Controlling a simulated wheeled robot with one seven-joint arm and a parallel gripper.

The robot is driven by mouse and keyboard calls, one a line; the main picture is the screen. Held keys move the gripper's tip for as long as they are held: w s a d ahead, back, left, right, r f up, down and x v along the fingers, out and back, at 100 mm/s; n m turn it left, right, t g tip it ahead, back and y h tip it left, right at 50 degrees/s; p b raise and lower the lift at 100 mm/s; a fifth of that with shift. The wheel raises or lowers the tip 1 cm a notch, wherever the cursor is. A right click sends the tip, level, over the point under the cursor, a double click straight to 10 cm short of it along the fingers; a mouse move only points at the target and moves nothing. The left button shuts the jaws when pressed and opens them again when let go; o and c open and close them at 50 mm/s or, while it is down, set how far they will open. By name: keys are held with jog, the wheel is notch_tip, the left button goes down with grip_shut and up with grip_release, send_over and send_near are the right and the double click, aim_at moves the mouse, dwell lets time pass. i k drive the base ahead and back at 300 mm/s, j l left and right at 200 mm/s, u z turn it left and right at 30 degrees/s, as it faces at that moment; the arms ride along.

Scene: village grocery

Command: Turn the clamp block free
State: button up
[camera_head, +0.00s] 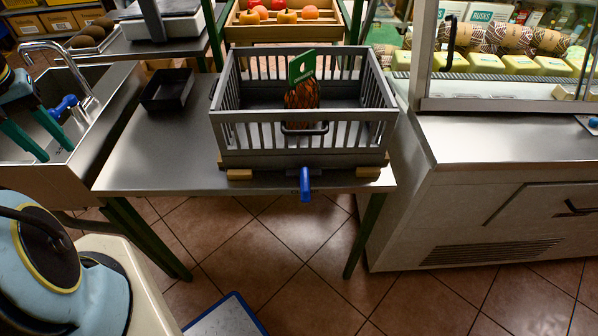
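A blue block (305,184), which looks like the clamp block, hangs upright at the front edge of the metal table (160,150), below the middle of a grey slatted crate (300,160). How it is fastened is hidden under the crate. My gripper (56,153) is over the sink at the far left, well apart from the blue block. Its two teal fingers are spread, with nothing seen between their tips.
Small wooden blocks (240,174) show under the crate's front. A sink (105,110) and a glass-fronted counter (500,140) flank the table. Tiled floor in front is mostly open.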

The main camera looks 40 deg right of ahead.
aim_at(305, 197)
jog(key=z, duration=1.6)
jog(key=j+u, duration=0.55)
jog(key=j, duration=0.2)
jog(key=k, duration=0.05)
